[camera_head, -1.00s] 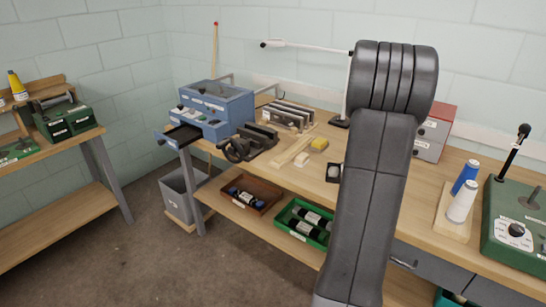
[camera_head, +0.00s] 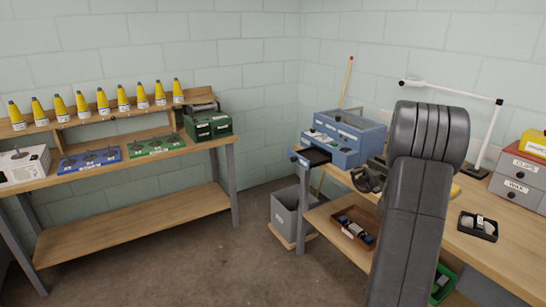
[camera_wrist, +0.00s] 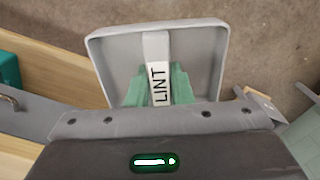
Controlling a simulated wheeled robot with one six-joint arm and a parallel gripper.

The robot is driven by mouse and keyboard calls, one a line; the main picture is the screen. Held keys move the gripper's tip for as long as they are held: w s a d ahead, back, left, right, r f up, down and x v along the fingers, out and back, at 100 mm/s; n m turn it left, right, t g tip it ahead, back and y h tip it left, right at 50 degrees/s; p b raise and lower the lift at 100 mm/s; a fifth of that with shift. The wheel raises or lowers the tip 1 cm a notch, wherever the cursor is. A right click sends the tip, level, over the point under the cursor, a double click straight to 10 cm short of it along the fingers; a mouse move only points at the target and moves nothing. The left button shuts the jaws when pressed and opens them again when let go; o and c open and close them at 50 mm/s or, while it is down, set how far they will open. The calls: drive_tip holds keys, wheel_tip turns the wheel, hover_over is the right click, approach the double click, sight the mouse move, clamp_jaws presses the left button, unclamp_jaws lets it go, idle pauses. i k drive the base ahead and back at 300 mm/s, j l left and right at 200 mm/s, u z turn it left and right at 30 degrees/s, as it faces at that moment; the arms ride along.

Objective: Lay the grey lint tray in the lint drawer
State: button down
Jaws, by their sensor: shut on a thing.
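The grey lint tray (camera_wrist: 204,50) fills the middle of the wrist view, with a white LINT label on its central bar. My gripper (camera_wrist: 158,86) is shut on that bar, with green fingers on both sides of it. The tray looks empty apart from the fingers. In the head view my arm hides the gripper and tray. A small dark drawer (camera_head: 312,155) stands pulled out from the blue cabinet (camera_head: 350,132) at the bench's left end. I cannot read its label, so I cannot tell whether it is the lint drawer. The tray is apart from it.
A grey bin (camera_head: 290,212) stands on the floor below the drawer. A dark vise (camera_head: 370,176) sits on the bench beside the cabinet. Another bench (camera_head: 130,160) with yellow cones is at left. The floor (camera_head: 215,270) between the benches is clear.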

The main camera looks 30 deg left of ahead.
sight(311, 158)
drive_tip(key=i+j+u, duration=0.15)
drive_tip(key=j+u, duration=0.25)
drive_tip(key=i+j+u, duration=0.1)
drive_tip(key=u, duration=0.25)
drive_tip(key=i+j+u, duration=0.15)
drive_tip(key=i+u, duration=0.25)
drive_tip(key=i+j+u, duration=0.1)
drive_tip(key=u, duration=0.25)
drive_tip(key=i+j+z, duration=0.1)
drive_tip(key=i, duration=0.35)
drive_tip(key=i+j, duration=0.15)
drive_tip(key=i, duration=0.3)
drive_tip(key=i+j+z, duration=0.15)
drive_tip(key=i, duration=0.3)
drive_tip(key=i+j+z, duration=0.2)
drive_tip(key=z, duration=0.3)
drive_tip(key=i+j+z, duration=0.3)
drive_tip(key=z, duration=0.2)
drive_tip(key=i+j+z, duration=0.15)
drive_tip(key=j+z, duration=0.35)
drive_tip(key=l, duration=0.1)
